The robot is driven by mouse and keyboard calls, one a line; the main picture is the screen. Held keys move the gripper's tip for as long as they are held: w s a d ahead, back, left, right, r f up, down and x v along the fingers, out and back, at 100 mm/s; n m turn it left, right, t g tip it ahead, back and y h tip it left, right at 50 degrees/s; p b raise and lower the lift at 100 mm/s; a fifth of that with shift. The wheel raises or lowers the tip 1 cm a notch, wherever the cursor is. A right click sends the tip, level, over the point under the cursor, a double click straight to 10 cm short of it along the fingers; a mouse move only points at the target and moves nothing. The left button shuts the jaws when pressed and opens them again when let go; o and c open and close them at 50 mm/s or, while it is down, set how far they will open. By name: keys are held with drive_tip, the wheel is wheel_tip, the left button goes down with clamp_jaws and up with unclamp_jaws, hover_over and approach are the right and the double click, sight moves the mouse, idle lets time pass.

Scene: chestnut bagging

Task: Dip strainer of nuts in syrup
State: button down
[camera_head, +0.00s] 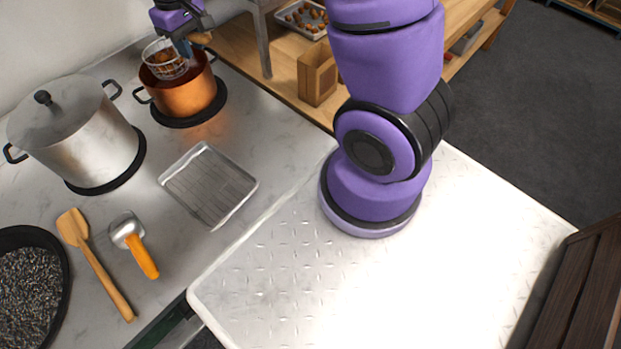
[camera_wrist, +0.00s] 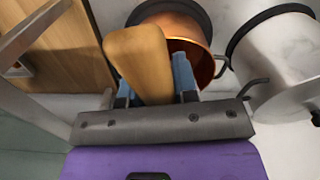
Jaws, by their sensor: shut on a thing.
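My gripper (camera_head: 185,40) is shut on the wooden handle (camera_wrist: 138,62) of the strainer, at the back left of the head view. The strainer's wire basket (camera_head: 165,60) holds brown nuts (camera_head: 164,57) and hangs at the mouth of the copper pot (camera_head: 184,97). Whether the basket's bottom touches the syrup cannot be told. The pot stands on a round black burner, and its copper inside also shows in the wrist view (camera_wrist: 205,62), where the handle and my gripper hide the basket.
A lidded steel pot (camera_head: 80,130) stands left of the copper pot. A wire rack tray (camera_head: 208,187), a wooden paddle (camera_head: 95,262), an orange-handled scoop (camera_head: 133,242) and a dark pan (camera_head: 30,285) lie nearer. A wooden box (camera_head: 317,75) and a tray of nuts (camera_head: 303,18) are behind.

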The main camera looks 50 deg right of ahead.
drive_tip(key=shift+r, duration=2.3)
idle(0.4)
